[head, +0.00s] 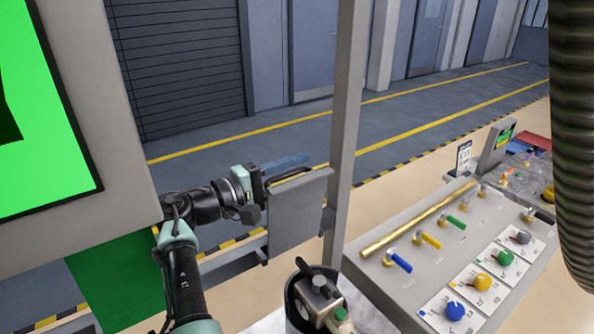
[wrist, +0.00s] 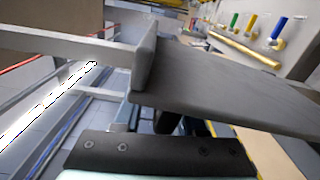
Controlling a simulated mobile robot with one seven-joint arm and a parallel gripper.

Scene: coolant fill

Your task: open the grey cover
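The grey cover (head: 297,215) is a flat panel standing near upright in front of the grey post in the head view. In the wrist view the grey cover (wrist: 235,95) crosses the right half, with a raised flange at its left end. My gripper (head: 282,170) is at the cover's upper left edge, very close to it. A dark, handle-like bar shows along that top edge. In the wrist view my gripper's bolted plate (wrist: 150,155) is at the bottom, and the cover hides most of the fingers. Contact and finger opening cannot be made out.
A grey post (head: 345,120) rises just right of the cover. A console (head: 400,285) with coloured levers and knobs stands at the right. A green screen (head: 45,120) fills the upper left. A dark ribbed hose (head: 575,150) hangs at the right edge.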

